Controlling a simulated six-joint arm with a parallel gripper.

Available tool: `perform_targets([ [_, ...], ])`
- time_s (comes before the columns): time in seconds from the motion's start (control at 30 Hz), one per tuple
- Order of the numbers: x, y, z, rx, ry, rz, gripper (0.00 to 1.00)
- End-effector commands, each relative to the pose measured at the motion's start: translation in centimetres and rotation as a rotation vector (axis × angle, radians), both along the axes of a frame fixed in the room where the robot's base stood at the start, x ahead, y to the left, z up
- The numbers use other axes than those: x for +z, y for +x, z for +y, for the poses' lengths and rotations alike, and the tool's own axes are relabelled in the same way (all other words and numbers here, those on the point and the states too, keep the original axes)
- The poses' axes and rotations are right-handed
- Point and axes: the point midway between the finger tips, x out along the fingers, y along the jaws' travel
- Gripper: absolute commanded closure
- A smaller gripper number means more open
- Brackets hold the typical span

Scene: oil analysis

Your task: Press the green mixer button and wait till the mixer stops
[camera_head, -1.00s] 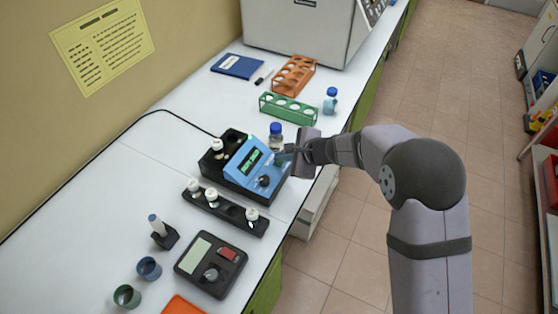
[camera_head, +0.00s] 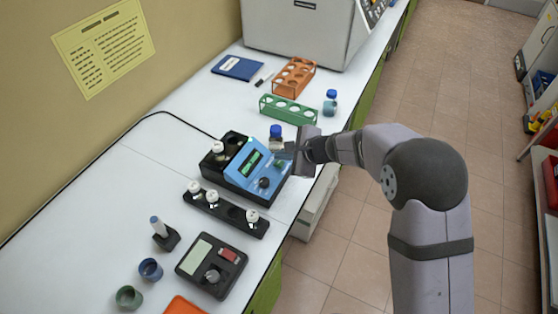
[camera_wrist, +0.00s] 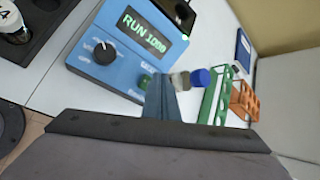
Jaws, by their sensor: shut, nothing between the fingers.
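The blue mixer (camera_head: 246,166) stands on the white bench with its black base behind it. In the wrist view its panel (camera_wrist: 120,45) shows a lit display (camera_wrist: 147,34) reading "RUN" and digits that look like 1000. A black knob (camera_wrist: 104,53) is beside it. The green button (camera_wrist: 146,81) is partly hidden by my fingers in the wrist view; it also shows in the head view (camera_head: 280,163). My gripper (camera_head: 288,153) is shut and empty, with its fingertips (camera_wrist: 160,84) close by the button. I cannot tell whether they touch it.
A blue-capped bottle (camera_head: 276,136) stands just behind my gripper. A green rack (camera_head: 288,109), an orange rack (camera_head: 294,76) and another bottle (camera_head: 330,103) are farther back. A black vial holder (camera_head: 228,212) and a dark device (camera_head: 211,265) lie in front of the mixer.

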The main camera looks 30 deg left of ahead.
Motion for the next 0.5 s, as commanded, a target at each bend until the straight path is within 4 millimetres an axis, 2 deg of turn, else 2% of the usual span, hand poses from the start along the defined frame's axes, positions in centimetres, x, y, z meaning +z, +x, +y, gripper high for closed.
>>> perform_targets([
  [0.33, 0.2, 0.0, 0.0, 0.000, 0.000, -0.001, 1.00],
  [0.5, 1.1, 0.0, 0.0, 0.001, 0.001, -0.002, 1.00],
])
